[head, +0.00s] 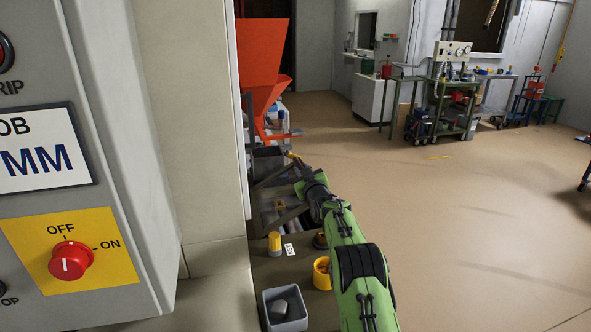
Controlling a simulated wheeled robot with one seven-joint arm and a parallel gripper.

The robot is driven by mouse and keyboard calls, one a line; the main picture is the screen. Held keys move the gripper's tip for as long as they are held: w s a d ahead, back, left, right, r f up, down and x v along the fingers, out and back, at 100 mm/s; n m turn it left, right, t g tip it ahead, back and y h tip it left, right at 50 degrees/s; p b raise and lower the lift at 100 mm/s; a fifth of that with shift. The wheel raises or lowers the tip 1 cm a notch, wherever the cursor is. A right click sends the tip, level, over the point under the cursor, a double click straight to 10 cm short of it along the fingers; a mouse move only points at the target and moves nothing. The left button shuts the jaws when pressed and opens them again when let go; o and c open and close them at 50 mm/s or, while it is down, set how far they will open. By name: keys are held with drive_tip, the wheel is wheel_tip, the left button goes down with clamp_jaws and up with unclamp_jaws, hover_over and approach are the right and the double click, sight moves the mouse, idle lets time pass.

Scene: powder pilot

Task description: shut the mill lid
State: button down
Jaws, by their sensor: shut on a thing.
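The dark grey machine parts (268,165) beside the orange hopper (261,50) look like the mill. The near wall partly hides them. I cannot pick out the lid clearly, or tell how far open it is. My green arm reaches from the bottom right up to these parts. My gripper (303,184) is small and dark at the arm's end, against the machine. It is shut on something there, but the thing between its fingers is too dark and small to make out.
A control box with a red knob (71,261) and a pale wall fill the left. On the bench below stand a grey bin (285,308), a yellow-topped container (274,243) and a yellow cup (322,274), close to my arm. The floor at right is open; workbenches stand far back.

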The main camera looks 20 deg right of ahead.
drive_tip(key=shift+d+f+m+b, duration=0.25)
drive_tip(key=shift+d+f+m, duration=0.15)
drive_tip(key=shift+f, duration=0.25)
drive_tip(key=shift+d+f+m+b, duration=0.25)
drive_tip(key=shift+d+f+m, duration=0.15)
drive_tip(key=shift+f, duration=0.25)
drive_tip(key=c, duration=1.1)
unclamp_jaws()
drive_tip(key=shift+o, duration=0.2)
drive_tip(key=shift+r, duration=0.15)
